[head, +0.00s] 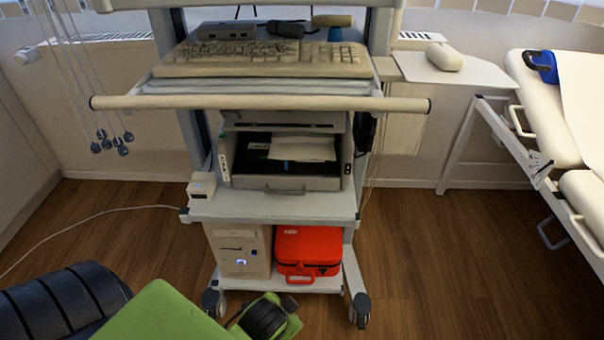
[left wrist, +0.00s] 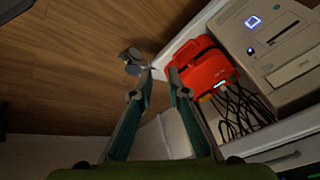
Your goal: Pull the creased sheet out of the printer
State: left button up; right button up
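The printer (head: 285,182) stands on the middle shelf of a trolley in the head view, with its front facing me. A white sheet (head: 303,148) lies in its dark open upper part; its creases are too small to make out. My left arm shows green and black at the bottom left of the head view, well below the printer, and its fingertips are not clear there. In the left wrist view my left gripper (left wrist: 160,85) has its two fingers apart with nothing between them. It points toward the trolley's low shelf. My right gripper is in neither view.
A keyboard (head: 265,58) lies on the upper shelf behind a front handle bar (head: 260,104) above the printer. A red case (head: 308,248) and a computer tower (head: 240,250) stand on the bottom shelf. A bed (head: 560,130) is at right. Wooden floor lies clear between.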

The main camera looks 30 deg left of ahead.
pick_arm(q)
jog(key=w+a+r+m+t+y+b, duration=0.15)
jog(key=w+a+r+t+y, duration=0.35)
jog(key=w+a+r, duration=0.6)
jog(key=w+r+m+t+y, duration=0.3)
jog(key=w+r+m+t, duration=0.2)
jog(key=w+r+m, duration=0.45)
jog(key=shift+n, duration=0.9)
jog(key=x, duration=0.2)
jog(key=r+x, duration=0.1)
jog(key=x, duration=0.2)
jog(key=d+x, duration=0.1)
jog(key=x, duration=0.2)
jog(key=shift+w+a+r, duration=0.1)
jog(key=shift+w+r, duration=0.1)
jog(key=shift+w, duration=0.35)
jog(key=shift+w+a, duration=0.3)
jog(key=shift+w, duration=0.15)
jog(key=shift+w+a, duration=0.1)
jog(key=shift+w, duration=0.05)
grip_shut()
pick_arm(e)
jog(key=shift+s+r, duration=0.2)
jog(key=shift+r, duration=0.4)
pick_arm(q)
jog(key=shift+r, duration=0.1)
